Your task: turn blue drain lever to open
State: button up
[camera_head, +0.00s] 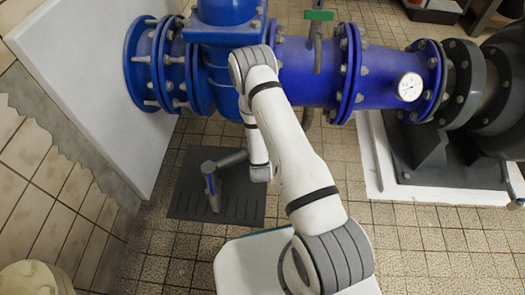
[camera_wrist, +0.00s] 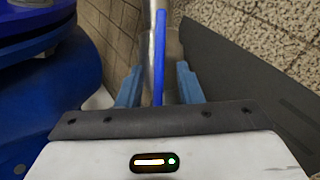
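The blue drain lever (camera_wrist: 160,58) is a narrow blue bar in the wrist view, running up the picture beside a shiny metal part. In the head view, a small blue lever (camera_head: 211,185) hangs at the end of a grey pipe piece (camera_head: 228,161), low over the dark floor grate. My gripper (camera_wrist: 158,84) is open, with its two blue fingers apart on either side of the lever's near end. I see a gap on both sides of the lever, and no clear contact. In the head view my arm hides the gripper's fingers.
A large blue flanged pipe (camera_head: 310,72) with a pressure gauge (camera_head: 410,87) runs across the back. Its blue body (camera_wrist: 35,100) is close at the left in the wrist view. A dark grate (camera_head: 185,203) lies on the tiled floor. A white panel (camera_head: 95,75) stands at the left.

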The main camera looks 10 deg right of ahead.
jog(key=shift+p+v, duration=0.55)
jog(key=shift+v, duration=1.6)
jog(key=shift+w, duration=0.1)
